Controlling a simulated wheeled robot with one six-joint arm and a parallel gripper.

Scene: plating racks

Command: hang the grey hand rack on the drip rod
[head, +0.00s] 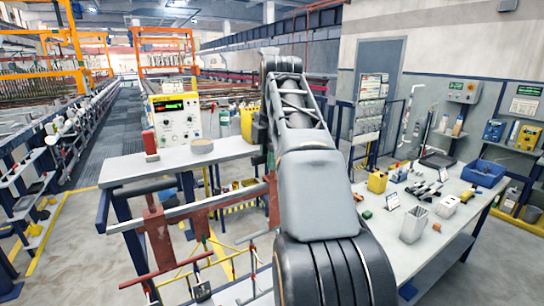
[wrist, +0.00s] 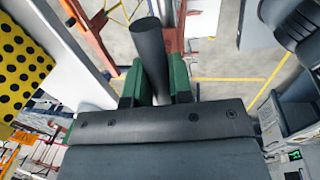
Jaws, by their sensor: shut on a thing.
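In the wrist view my gripper (wrist: 157,72) has its green-padded fingers shut on a dark grey round bar, which I take to be part of the grey hand rack (wrist: 149,45). The rest of the rack is not clearly visible. In the head view my arm hides the gripper and its load. A light grey horizontal rod (head: 193,208), which looks like the drip rod, runs in front of the bench, with red racks (head: 157,240) hanging at it. I cannot tell whether the held rack touches the rod.
A bench (head: 120,170) behind the rod carries a control box (head: 174,118), a red-topped item and a round dish. A grey table (head: 450,215) on the right holds a blue bin (head: 483,173) and small items. Open floor lies at the left.

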